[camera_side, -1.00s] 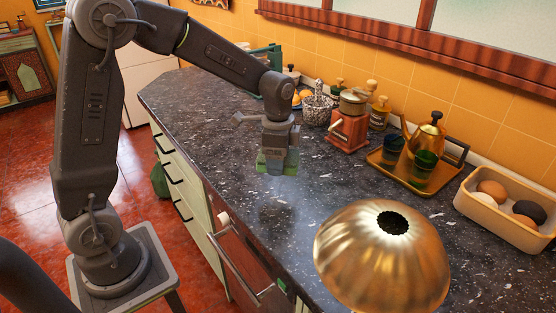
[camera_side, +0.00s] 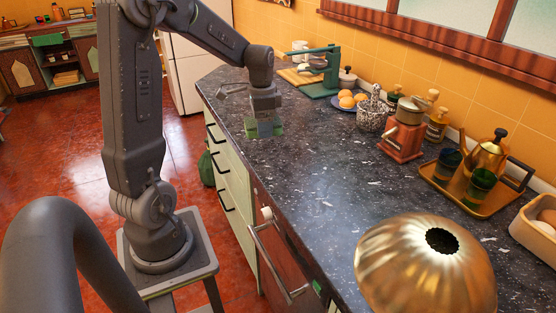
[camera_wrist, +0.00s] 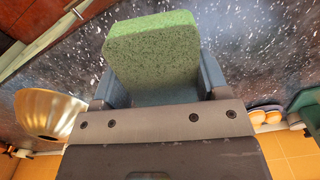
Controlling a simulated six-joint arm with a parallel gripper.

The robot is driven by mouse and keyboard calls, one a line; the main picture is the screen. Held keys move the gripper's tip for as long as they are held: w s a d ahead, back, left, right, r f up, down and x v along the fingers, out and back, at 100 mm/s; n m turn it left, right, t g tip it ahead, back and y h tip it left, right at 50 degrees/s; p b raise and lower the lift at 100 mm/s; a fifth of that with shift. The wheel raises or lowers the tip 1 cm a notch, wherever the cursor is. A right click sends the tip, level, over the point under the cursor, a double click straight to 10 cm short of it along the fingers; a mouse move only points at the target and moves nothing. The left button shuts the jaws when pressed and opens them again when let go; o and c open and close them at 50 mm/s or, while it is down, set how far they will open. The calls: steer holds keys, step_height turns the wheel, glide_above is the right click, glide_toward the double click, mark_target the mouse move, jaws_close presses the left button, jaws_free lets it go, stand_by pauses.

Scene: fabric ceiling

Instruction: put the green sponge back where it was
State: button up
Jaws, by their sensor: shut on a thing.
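The green sponge (camera_wrist: 152,48) is a speckled green block held between the blue-grey fingers of my gripper (camera_wrist: 160,90) in the wrist view. In the side view my gripper (camera_side: 264,130) points down over the left part of the dark speckled counter (camera_side: 310,190), near its front edge. Only green edges of the sponge (camera_side: 250,131) show there on either side of the fingers. The sponge appears to be above the counter, but the exact gap is hard to tell.
A brass dome lamp (camera_side: 425,265) is at the front right. The counter's middle is clear.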

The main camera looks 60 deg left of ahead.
steer(key=s+a+n, duration=0.3)
steer(key=s+a, duration=0.3)
glide_above(276, 159)
step_height(276, 159, down, 6)
steer(key=shift+s+f, duration=0.1)
steer(key=shift+f, duration=2)
steer(key=shift+f, duration=0.15)
steer(key=o, duration=0.9)
